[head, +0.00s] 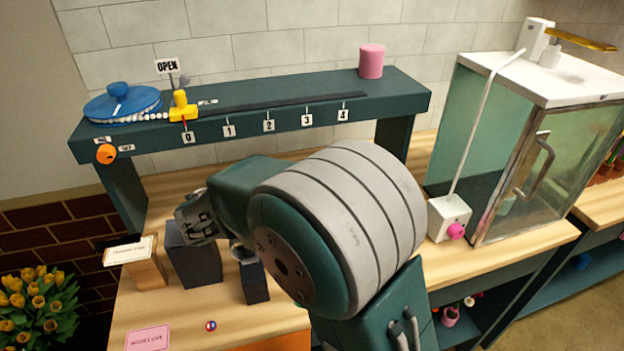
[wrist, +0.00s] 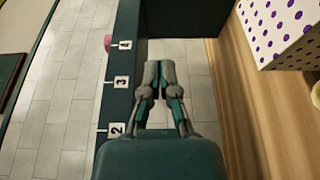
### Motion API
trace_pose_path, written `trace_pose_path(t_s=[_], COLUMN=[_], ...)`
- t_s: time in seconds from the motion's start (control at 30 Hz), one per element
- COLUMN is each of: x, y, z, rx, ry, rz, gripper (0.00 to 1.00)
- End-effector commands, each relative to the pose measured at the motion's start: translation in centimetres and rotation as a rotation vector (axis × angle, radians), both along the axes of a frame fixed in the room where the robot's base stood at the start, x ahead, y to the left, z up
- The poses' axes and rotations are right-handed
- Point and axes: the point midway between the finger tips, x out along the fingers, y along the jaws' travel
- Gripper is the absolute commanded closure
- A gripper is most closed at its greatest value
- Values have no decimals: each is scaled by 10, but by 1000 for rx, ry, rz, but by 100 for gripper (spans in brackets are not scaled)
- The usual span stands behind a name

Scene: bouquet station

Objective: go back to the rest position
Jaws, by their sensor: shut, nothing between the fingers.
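My gripper (head: 192,217) is at the left of my arm in the head view, over the wooden table and near a dark block. In the wrist view its two fingers (wrist: 158,72) are together, shut with nothing between them. My arm's large grey and green joint fills the middle of the head view and hides part of the table behind it.
A dark green raised shelf (head: 250,122) numbered 0 to 4 carries a blue disc (head: 122,100), a yellow slider (head: 182,108) and a pink cylinder (head: 371,61). Dark blocks (head: 193,262) stand below my gripper. A glass cabinet (head: 480,165) stands right. A purple-dotted box (wrist: 283,30) shows in the wrist view.

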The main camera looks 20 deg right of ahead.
Motion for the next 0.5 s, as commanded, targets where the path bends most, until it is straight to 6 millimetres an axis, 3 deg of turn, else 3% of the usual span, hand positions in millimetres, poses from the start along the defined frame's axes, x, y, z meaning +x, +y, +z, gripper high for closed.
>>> trace_pose_path(t_s=[0.23,0.5], x=[0,0], y=[45,58], z=[-16,-20], rx=[0,3], ry=[0,-1], rz=[3,1], gripper=[100,100])
